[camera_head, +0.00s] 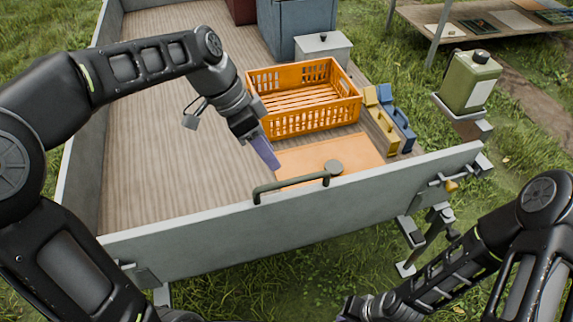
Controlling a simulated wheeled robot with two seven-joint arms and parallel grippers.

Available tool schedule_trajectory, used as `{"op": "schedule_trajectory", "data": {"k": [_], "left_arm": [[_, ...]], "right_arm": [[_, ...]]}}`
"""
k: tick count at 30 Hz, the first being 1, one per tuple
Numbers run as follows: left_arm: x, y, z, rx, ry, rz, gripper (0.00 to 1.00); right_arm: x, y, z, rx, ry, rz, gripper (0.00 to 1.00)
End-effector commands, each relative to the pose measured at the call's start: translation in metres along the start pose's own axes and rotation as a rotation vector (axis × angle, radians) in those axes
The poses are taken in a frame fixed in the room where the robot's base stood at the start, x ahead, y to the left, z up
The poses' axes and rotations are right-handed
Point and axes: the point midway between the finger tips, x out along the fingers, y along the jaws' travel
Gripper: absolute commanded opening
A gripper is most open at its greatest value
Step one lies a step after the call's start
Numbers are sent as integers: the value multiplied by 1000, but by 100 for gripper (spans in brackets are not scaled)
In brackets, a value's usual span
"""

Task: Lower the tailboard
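The tailboard (300,214) is the long grey board across the near end of the trailer bed. It stands upright, with a dark green bar handle (291,187) near the middle of its top edge. A latch with a brass-coloured knob (451,185) sits at its right end. Another grey fitting (142,274) shows at its left end, partly behind my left arm. My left gripper (270,160) hangs over the bed, beyond the handle and apart from it; its finger opening is not clear. My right gripper (347,313) is low at the bottom edge, mostly cut off.
An orange crate (312,122), yellow (380,128) and blue cases (402,127), and an orange board (350,151) with a round grey item lie on the bed. A green canister (468,82) stands outside at right.

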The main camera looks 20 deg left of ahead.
Motion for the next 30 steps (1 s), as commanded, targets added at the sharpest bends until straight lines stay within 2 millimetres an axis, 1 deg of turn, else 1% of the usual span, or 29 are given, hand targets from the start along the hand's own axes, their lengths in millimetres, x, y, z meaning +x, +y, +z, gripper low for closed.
{"op": "schedule_trajectory", "data": {"k": [5, 8, 13, 18, 22, 25, 30], "left_arm": [[1, 0, 0, -1, 0, 0, 38], [5, 0, 0, -2, -1, 1, 38], [23, 1, 0, -2, -2, 3, 38], [50, 1, 0, -2, -3, 5, 38], [68, 1, 0, -3, -2, 4, 38], [76, 0, 0, -2, -1, 1, 38], [79, 0, 0, -3, 0, -1, 38]], "right_arm": [[0, 0, 0, 0, 0, 0, 0], [-1, 0, 0, 0, 0, 0, 0], [-4, -1, 0, 1, -1, 1, 0], [-7, -2, 1, 2, -2, 3, 0], [-9, -3, 1, 2, -3, 4, 0], [-10, -3, 1, 3, -3, 4, 0], [-10, -3, 1, 3, -3, 4, 0]]}}
